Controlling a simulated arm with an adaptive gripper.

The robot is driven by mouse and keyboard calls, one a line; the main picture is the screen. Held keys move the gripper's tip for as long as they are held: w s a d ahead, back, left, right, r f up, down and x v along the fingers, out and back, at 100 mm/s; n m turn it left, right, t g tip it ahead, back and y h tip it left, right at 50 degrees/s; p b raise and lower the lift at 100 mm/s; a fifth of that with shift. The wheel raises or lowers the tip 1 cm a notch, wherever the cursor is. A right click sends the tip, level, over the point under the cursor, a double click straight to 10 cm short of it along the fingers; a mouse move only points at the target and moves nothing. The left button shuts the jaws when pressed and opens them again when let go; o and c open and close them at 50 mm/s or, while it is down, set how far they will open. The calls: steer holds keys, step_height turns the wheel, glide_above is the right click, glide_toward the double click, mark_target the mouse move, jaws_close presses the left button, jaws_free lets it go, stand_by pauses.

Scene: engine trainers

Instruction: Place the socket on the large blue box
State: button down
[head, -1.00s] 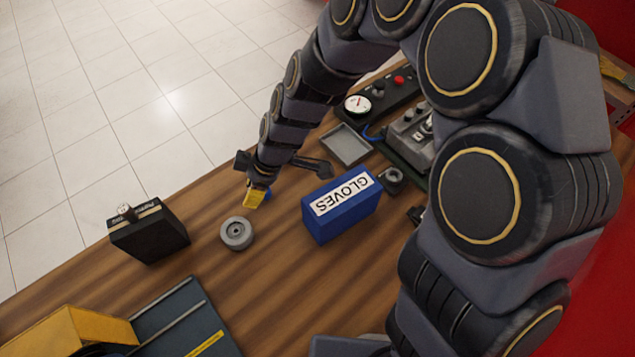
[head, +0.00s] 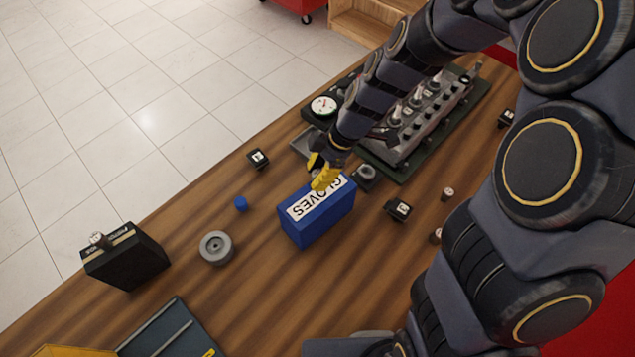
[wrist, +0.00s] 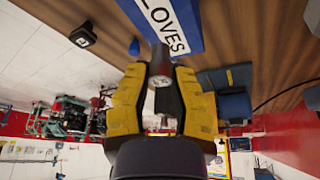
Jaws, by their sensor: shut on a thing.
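The large blue box (head: 318,222), labelled GLOVES, stands on the wooden table in the head view. Its label face and blue edge also show at the top of the wrist view (wrist: 188,12). My gripper (head: 325,180) has yellow fingers and is over the back part of the box's top in the head view. In the wrist view my gripper (wrist: 161,78) is shut on a small grey metal cylinder, the socket (wrist: 160,62). The socket's end points toward the box. The fingers hide its sides, and I cannot tell whether it touches the box.
A grey ring-shaped part (head: 216,248), a blue cap (head: 241,203) and a black block (head: 258,158) lie left of the box. A black case (head: 126,258) stands farther left. An engine head (head: 420,120) is behind right. Bare table lies in front of the box.

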steer(key=shift+f, duration=1.8)
steer(key=c, duration=1.1)
jaws_free()
steer(key=shift+f, duration=0.15)
steer(key=v, duration=1.2)
steer(key=shift+s, duration=0.15)
